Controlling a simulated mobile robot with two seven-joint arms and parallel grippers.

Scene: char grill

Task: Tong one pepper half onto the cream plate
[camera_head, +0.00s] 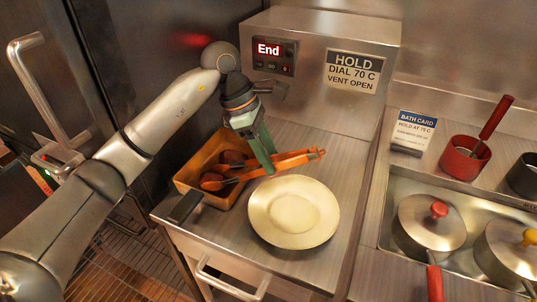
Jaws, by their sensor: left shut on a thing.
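My left gripper (262,153) comes down from above and is shut on the orange tongs (290,159). The tongs lie almost level, with their handle end to the right of the gripper and their tips reaching left over the tan pan. Dark reddish pieces (232,157), which look like the pepper halves, sit in the pan (187,174). I cannot tell whether the tongs' tips touch or grip one of them. The cream plate (264,220) lies empty on the steel counter, just right of the pan and below the tongs. My right gripper is not in view.
A steel unit with an "End" display (268,49) and a hold sign (354,66) stands behind. To the right are a bath card (412,131), a red pot (462,166) and lidded pots (432,222) in a recessed bath. Counter right of the plate is clear.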

